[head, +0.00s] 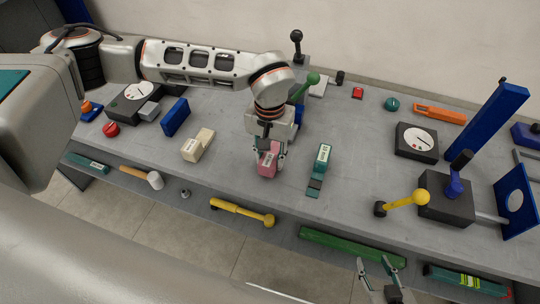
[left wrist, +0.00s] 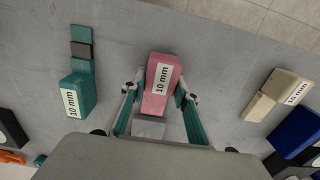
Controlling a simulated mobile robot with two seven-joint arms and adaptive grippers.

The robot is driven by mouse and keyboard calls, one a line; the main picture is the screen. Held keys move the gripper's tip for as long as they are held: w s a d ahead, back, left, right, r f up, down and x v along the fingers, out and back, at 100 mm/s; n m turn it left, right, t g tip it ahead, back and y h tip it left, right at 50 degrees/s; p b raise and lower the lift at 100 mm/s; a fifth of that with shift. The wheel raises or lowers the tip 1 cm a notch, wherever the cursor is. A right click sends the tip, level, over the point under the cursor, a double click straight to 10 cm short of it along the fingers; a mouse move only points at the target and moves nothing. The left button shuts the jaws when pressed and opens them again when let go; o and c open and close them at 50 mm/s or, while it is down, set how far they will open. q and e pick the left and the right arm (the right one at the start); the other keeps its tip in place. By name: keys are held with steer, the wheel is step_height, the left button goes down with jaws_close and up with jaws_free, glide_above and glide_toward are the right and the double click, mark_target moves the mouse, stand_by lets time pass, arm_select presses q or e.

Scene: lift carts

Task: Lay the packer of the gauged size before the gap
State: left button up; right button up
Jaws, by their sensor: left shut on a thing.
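The pink packer (head: 267,161) is at the middle of the bench, between my left gripper's fingers (head: 270,150). In the left wrist view the pink packer (left wrist: 157,84) carries a "10 mm" label, and my left gripper (left wrist: 160,95) is shut on its sides. A grey block (left wrist: 150,127) shows just behind it there. A teal packer (head: 322,158), also labelled 10 mm in the left wrist view (left wrist: 77,97), lies to the right. A cream packer (head: 197,146), its label apparently 15 mm, lies to the left. My right gripper (head: 376,272) is open and empty at the bottom. I cannot make out which gap is meant.
A black block with a yellow-knobbed lever (head: 445,200) and blue plates (head: 490,120) stand at right. A lower shelf holds a mallet (head: 142,176), a yellow tool (head: 242,212) and a green bar (head: 345,246).

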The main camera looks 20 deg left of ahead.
arm_select(q)
steer(key=shift+f, duration=0.45)
steer(key=o, duration=1.3)
steer(key=shift+c, duration=0.2)
step_height(320, 180, up, 12)
